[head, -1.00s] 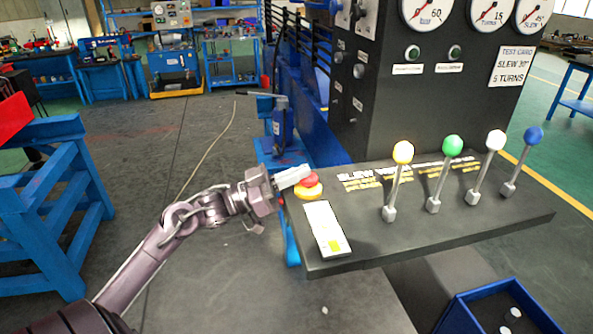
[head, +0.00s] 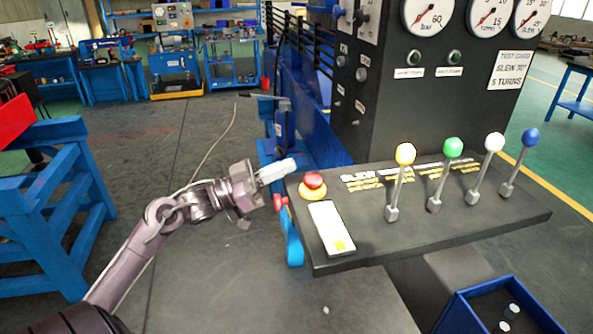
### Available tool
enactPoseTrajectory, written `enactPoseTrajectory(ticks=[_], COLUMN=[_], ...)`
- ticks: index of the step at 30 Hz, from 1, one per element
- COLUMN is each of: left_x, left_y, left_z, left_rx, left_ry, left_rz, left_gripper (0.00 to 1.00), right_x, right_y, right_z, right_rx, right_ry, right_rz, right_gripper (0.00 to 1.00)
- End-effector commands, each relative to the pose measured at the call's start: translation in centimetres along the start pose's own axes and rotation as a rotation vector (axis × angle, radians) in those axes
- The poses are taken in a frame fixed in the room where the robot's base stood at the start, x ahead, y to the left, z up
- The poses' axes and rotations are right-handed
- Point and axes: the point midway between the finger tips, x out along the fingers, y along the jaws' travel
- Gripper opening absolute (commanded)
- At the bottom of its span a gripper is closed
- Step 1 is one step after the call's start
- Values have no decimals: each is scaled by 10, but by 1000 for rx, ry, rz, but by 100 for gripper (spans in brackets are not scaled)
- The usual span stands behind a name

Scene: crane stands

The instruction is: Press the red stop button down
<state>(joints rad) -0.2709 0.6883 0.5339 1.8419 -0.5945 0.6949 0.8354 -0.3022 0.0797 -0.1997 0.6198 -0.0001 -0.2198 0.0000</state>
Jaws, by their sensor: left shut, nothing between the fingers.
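The red stop button (head: 313,180) sits on a yellow base (head: 312,193) at the left end of the dark control panel. Its red cap stands clear of anything above it. My left gripper (head: 290,166) is shut and empty. Its pale fingers are up and to the left of the button in the picture, apart from it, near the panel's back left corner. My right gripper is not in view.
A white card (head: 331,228) lies on the panel (head: 440,222) in front of the button. Levers with yellow (head: 405,153), green (head: 453,147), white (head: 494,143) and blue knobs stand to the right. A gauge cabinet (head: 420,110) rises behind. A blue crate (head: 500,305) is below right.

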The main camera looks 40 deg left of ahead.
Motion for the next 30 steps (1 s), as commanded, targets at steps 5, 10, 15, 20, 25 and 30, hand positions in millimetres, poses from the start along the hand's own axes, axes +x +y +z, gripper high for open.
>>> enactPoseTrajectory(ticks=[5,10,15,20,25,30], left_x=[-35,-53,-58,-58,-58,-57], left_y=[0,0,0,0,0,0], left_z=[4,1,-2,-2,-2,-2], left_rx=[1,1,3,3,4,4], left_ry=[0,1,3,3,3,3], left_rz=[-1,0,1,1,1,1], left_gripper=[0,0,0,0,0,0], right_x=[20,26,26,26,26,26], right_y=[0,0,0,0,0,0], right_z=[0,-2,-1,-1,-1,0], right_rx=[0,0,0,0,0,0], right_ry=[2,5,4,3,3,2], right_rz=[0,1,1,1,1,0], right_gripper=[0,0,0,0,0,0])
